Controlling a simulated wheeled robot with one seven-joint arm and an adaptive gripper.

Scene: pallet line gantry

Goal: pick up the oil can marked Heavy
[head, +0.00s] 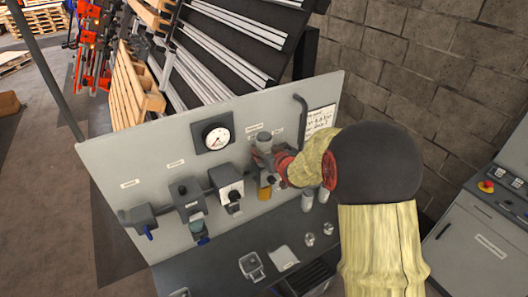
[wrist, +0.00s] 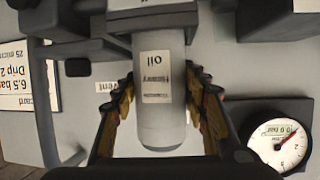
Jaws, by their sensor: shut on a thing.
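The oil can (wrist: 160,95) is a pale grey cylinder with a white label, "Heavy oil", upside down in the wrist view. My gripper (wrist: 163,115) is shut on it, one dark finger with reddish-yellow pads on each side. The can's rounded end shows between the fingers; its other end runs behind a dark fitting at the picture's top. In the head view my gripper (head: 265,160) is at the grey panel, with a grey cylindrical top (head: 264,138) showing just above it. My fingers and wrist hide most of the can there, and I cannot tell whether it touches the fitting.
A pressure gauge (head: 216,137) and several valve units, one a white-faced box (head: 231,194), are on the panel left of my gripper. An amber bowl (head: 264,192) hangs just below it. A control cabinet (head: 480,235) is at right.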

